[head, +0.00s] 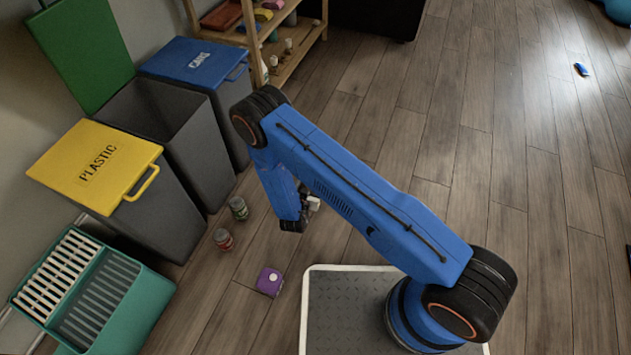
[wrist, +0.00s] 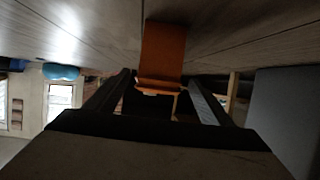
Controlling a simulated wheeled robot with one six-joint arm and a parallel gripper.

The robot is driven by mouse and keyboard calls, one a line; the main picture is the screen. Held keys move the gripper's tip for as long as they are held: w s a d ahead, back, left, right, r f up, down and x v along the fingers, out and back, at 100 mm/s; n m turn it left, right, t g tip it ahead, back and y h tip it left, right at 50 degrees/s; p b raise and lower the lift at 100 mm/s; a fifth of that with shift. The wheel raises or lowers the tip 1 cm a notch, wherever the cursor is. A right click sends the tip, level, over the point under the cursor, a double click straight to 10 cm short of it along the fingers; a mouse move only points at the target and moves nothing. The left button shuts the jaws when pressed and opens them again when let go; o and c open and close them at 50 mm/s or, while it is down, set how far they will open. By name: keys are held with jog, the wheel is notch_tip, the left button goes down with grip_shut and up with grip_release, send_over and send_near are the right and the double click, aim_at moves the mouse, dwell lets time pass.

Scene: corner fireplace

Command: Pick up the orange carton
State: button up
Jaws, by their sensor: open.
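The orange carton (wrist: 163,50) stands out in the wrist view, at the top middle, against the grey plank floor, which appears at the top of that picture. It lies ahead of my gripper (wrist: 160,80), roughly centred between the two dark fingers. The fingers are spread apart, and I cannot tell how far the carton is from their tips. In the head view my gripper (head: 309,202) hangs low over the floor at the end of the blue arm. I do not see the carton in the head view; the arm may hide it.
Small cans (head: 238,208) and (head: 223,239) and a purple box (head: 270,281) are on the floor left of my gripper. Bins with yellow (head: 95,165), blue (head: 195,62) and green lids and a teal crate (head: 92,290) line the left. A wooden shelf (head: 290,62) stands behind. Floor at right is mostly clear.

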jog(key=shift+r+x, duration=0.2)
jog(key=shift+x, duration=4.4)
jog(key=shift+w+d, duration=0.1)
jog(key=shift+d, duration=0.05)
jog(key=c, duration=1.1)
